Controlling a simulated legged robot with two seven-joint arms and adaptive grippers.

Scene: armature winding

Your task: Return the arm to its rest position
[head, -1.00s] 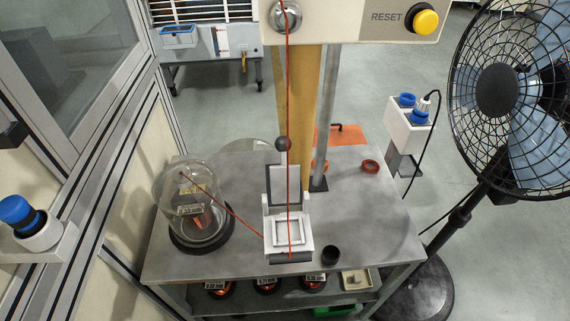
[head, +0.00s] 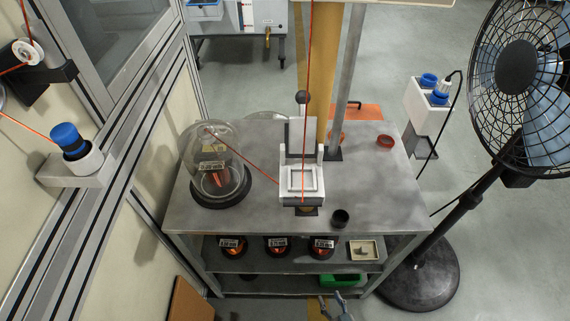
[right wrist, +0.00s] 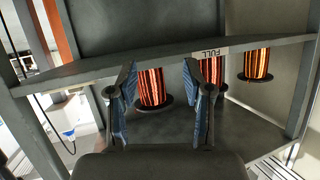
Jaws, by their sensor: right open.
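My right gripper (head: 332,299) is at the bottom edge of the head view, low in front of the metal bench (head: 382,205). Its two fingers are apart. In the right wrist view the gripper (right wrist: 172,70) is open with nothing between its fingers. Copper-wound spools (right wrist: 151,87) stand on that shelf beyond the fingers; I cannot tell any contact. My left gripper is in neither view.
A fan (head: 515,65) stands at right, a metal frame at left.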

